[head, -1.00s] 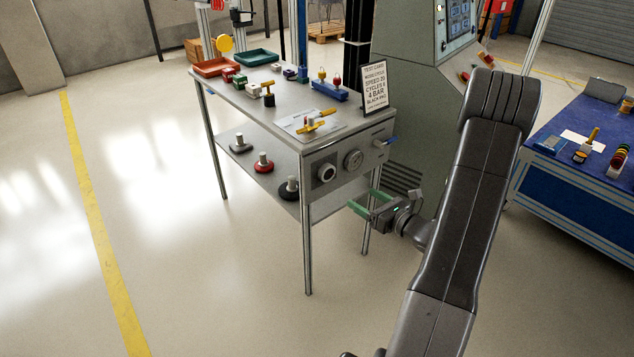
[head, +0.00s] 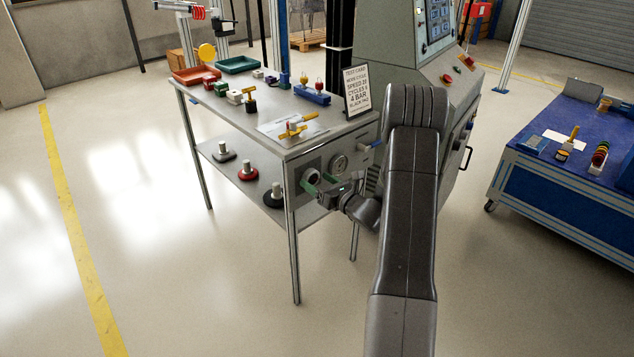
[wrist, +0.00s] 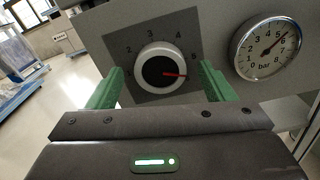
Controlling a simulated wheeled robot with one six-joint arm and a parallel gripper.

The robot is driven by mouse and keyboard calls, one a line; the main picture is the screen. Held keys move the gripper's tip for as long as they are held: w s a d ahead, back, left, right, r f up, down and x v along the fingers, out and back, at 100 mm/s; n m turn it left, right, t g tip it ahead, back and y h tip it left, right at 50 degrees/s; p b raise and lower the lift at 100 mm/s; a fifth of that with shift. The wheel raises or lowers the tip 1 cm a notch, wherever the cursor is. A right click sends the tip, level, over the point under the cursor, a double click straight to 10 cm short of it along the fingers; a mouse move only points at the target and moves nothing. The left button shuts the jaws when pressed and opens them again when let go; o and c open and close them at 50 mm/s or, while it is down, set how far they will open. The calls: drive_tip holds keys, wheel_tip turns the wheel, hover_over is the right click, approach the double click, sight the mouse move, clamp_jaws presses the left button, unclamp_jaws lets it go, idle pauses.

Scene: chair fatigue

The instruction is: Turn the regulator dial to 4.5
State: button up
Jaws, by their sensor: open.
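The regulator dial (wrist: 160,68) is a round knob with a white rim, a black centre and a red pointer, on a dark square plate with printed numbers. In the wrist view its pointer points right and slightly down, just below the last readable number, which looks like 5. The dial also shows in the head view (head: 313,174) on the table's end panel. My gripper (wrist: 160,85) is open, with one green finger on each side of the dial. I cannot tell whether either finger touches it. The fingers hide the plate's lower side areas. My gripper also shows in the head view (head: 319,183).
A bar gauge (wrist: 265,48) is right of the dial; its needle points up right, around 5 to 6. The table (head: 240,110) carries trays, small parts and a test card sign (head: 356,90). A blue-handled valve (head: 371,145) sticks out right of the gauge. The floor in front is clear.

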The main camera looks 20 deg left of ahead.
drive_tip(key=shift+w+a, duration=0.2)
drive_tip(key=shift+a, duration=0.25)
drive_tip(key=c, duration=1)
drive_tip(key=shift+o, duration=0.2)
drive_tip(key=shift+b, duration=0.3)
